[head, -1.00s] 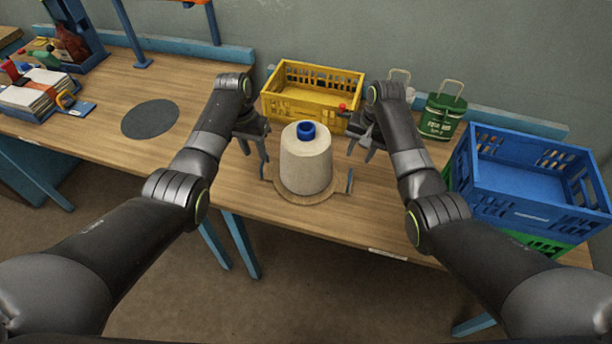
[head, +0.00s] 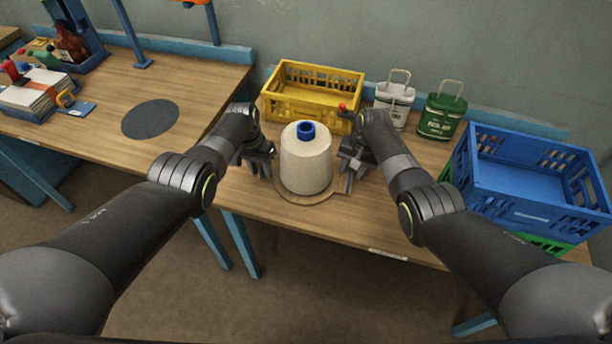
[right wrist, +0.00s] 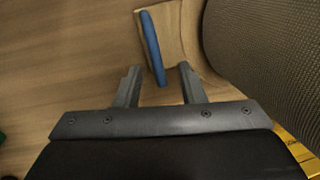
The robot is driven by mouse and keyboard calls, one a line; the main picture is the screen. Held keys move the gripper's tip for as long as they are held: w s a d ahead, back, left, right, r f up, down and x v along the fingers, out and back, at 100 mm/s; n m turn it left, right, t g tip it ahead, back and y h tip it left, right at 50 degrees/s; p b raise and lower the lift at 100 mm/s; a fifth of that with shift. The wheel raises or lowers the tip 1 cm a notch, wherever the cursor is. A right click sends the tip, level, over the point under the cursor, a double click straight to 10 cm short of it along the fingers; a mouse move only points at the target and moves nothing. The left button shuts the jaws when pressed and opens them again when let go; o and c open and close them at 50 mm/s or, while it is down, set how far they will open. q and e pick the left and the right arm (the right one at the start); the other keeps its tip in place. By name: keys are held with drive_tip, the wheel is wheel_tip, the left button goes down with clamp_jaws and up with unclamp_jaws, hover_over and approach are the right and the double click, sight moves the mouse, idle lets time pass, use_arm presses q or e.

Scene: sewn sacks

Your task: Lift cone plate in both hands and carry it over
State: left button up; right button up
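The cone plate (head: 300,199) is a round wooden board with side tabs on the right-hand table. A cream yarn cone (head: 306,165) with a blue top stands upright on it. My left gripper (head: 268,172) is at the plate's left side; its fingers are too small to tell open from shut, and they hide the left handle. My right gripper (head: 349,182) is at the right side. In the right wrist view its two fingers (right wrist: 159,72) are apart, with the blue handle (right wrist: 150,42) reaching between their tips, and a gap shows on both sides.
A yellow crate (head: 308,107) stands behind the cone. White (head: 395,108) and green (head: 441,116) containers are at the back right. A blue crate (head: 517,217) sits on a green one at right. A dark round mat (head: 150,119) lies on the left table, with clear wood around it.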

use_arm(q)
drive_tip(key=shift+c, duration=0.3)
use_arm(e)
drive_tip(key=shift+c, duration=0.5)
use_arm(q)
clamp_jaws()
use_arm(e)
clamp_jaws()
use_arm(q)
drive_tip(key=shift+w+r, duration=0.15)
drive_tip(key=shift+r, duration=0.15)
use_arm(e)
drive_tip(key=shift+w+r, duration=0.15)
drive_tip(key=shift+r, duration=0.1)
